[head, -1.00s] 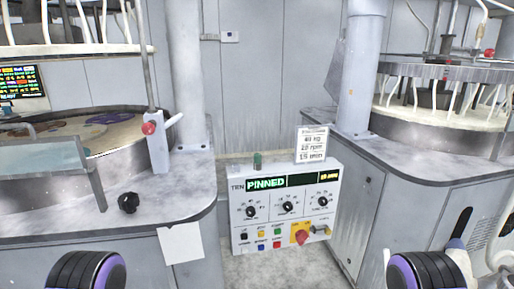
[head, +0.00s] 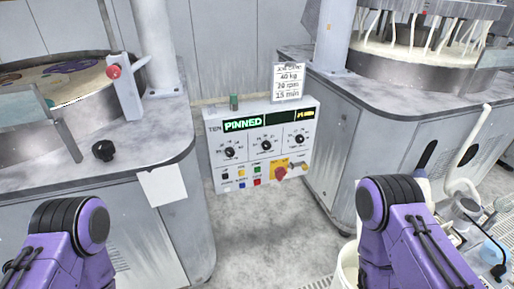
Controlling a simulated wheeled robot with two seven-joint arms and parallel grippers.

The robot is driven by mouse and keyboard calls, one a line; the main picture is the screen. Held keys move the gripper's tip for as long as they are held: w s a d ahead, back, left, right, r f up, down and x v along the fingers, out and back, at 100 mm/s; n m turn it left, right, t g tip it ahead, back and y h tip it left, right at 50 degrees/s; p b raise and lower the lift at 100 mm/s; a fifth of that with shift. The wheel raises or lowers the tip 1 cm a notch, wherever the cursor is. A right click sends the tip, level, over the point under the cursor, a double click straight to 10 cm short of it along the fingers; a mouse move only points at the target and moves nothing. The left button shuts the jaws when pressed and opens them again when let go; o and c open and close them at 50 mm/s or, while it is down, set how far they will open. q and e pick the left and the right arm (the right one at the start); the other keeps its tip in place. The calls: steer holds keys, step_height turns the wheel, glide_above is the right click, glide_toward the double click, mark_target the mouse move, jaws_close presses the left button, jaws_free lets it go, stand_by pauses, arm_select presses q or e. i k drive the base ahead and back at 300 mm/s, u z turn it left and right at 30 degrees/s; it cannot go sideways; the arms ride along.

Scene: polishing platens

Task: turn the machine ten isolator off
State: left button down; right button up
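The machine ten control panel (head: 262,150) is a pale box between the two machines, marked TEN, with a lit green PINNED display (head: 243,124). A red knob on a yellow plate (head: 281,173) sits at its lower right; it looks like the isolator, but its label and exact position are too small to read. My purple arms come in at the lower left and lower right, apart from the panel.
Three black dials cross the panel, with several coloured buttons below. A card (head: 289,81) stands above it. The left machine's worktop (head: 150,143) carries a black knob (head: 103,151). The right machine cabinet (head: 335,150) flanks the panel. A pale bucket (head: 347,270) stands lower right. Floor before the panel is clear.

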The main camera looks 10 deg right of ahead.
mark_target(281, 172)
steer(key=k, duration=0.6)
steer(key=z, duration=0.75)
steer(key=i, duration=1.1)
steer(key=z, duration=0.5)
